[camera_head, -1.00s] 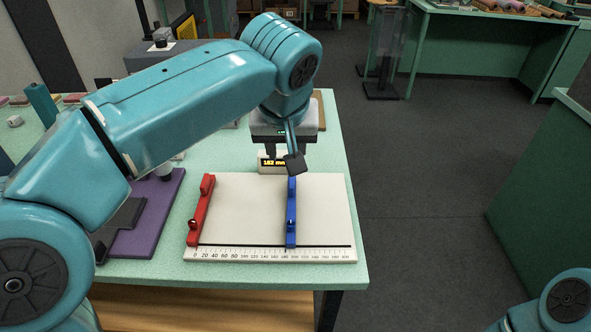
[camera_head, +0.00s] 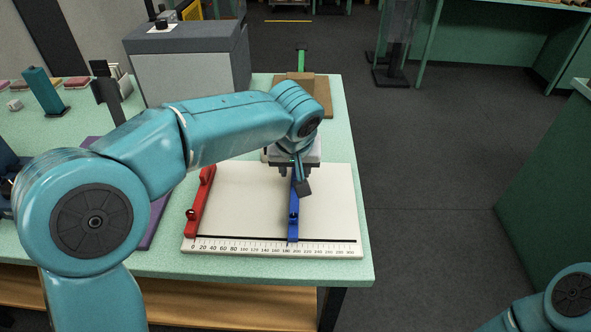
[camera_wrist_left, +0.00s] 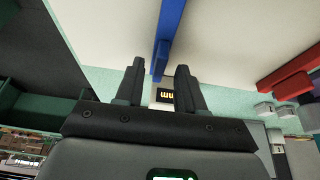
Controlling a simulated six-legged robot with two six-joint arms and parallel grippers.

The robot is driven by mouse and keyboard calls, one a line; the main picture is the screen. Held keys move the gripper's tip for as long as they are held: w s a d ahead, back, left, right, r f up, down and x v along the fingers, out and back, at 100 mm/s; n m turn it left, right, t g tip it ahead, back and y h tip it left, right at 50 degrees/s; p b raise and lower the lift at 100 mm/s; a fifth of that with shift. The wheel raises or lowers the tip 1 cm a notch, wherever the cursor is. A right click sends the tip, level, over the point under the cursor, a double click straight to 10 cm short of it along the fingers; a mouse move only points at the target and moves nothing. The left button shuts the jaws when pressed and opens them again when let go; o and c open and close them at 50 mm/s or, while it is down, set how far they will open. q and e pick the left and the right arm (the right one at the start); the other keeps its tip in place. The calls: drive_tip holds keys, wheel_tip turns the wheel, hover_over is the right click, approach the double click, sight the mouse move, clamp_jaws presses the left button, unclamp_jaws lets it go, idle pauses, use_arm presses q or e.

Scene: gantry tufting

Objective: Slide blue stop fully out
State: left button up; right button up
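The blue stop (camera_head: 293,222) lies on the white board (camera_head: 245,205), running from its far edge to the printed scale, right of the board's middle. My left gripper (camera_head: 293,178) hangs over the far end of the blue stop and hides that end. In the left wrist view my left gripper (camera_wrist_left: 160,68) is open, its two fingers apart. The end of the blue stop (camera_wrist_left: 168,32) reaches the gap between the fingertips there; I cannot tell if they touch it. My right gripper is not in view.
A red stop (camera_head: 201,203) lies along the board's left side. A brown block (camera_head: 316,88) and a grey box (camera_head: 190,68) stand farther back. The board right of the blue stop is clear.

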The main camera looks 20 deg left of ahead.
use_arm(q)
drive_tip(key=shift+w+f, duration=0.25)
drive_tip(key=shift+f, duration=0.25)
drive_tip(key=shift+s+a+f, duration=0.1)
drive_tip(key=shift+f, duration=0.1)
clamp_jaws()
drive_tip(key=w+d+p, duration=0.1)
drive_tip(key=d, duration=0.2)
drive_tip(key=w+d, duration=0.1)
drive_tip(key=d, duration=0.3)
drive_tip(key=w+d+p, duration=0.1)
drive_tip(key=d, duration=0.3)
drive_tip(key=shift+w+d+p, duration=0.2)
drive_tip(key=shift+p, duration=0.15)
drive_tip(key=shift+d, duration=0.2)
